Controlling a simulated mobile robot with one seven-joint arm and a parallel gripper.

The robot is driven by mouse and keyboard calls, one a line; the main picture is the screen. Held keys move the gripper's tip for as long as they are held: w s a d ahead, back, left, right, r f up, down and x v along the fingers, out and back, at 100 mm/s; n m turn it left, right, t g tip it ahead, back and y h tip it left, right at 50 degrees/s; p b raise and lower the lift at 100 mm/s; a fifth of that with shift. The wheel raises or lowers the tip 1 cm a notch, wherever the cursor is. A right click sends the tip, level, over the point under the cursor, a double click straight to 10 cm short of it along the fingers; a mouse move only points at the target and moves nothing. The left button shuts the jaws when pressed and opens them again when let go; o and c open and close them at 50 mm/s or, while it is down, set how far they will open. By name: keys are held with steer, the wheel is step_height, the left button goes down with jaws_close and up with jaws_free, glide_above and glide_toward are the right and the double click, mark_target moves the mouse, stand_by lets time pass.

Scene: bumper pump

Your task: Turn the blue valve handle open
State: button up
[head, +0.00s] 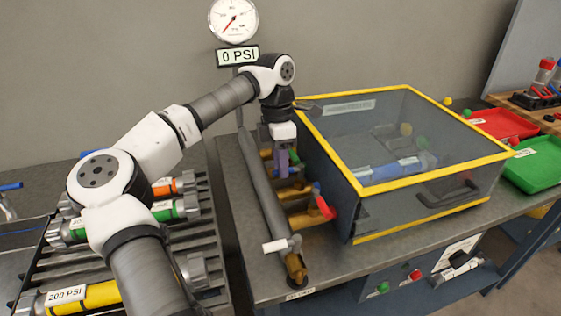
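My gripper (283,160) points down at the pipe fittings between the grey pipe and the clear box. Its fingers are small and overlap the fittings, so I cannot tell whether they are open or shut. A small blue part (294,157), which looks like the blue valve handle, shows right beside the fingers. Most of it is hidden, and I cannot tell whether they touch. Below, a valve with a red handle (326,208) sits on a brass fitting; a small blue piece (316,188) shows just above it.
The yellow-edged clear box (430,190) stands close on the right, with a blue cylinder (390,171) inside. The grey pipe (264,190) runs along its left. A gauge (233,20) above a "0 PSI" display (238,56) is behind. Labelled cylinders lie on the rack at left.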

steer(key=shift+o, duration=0.3)
step_height(320, 180, up, 14)
steer(key=w, duration=0.2)
steer(key=shift+w+a+f, duration=0.25)
steer(key=shift+w+a, duration=0.05)
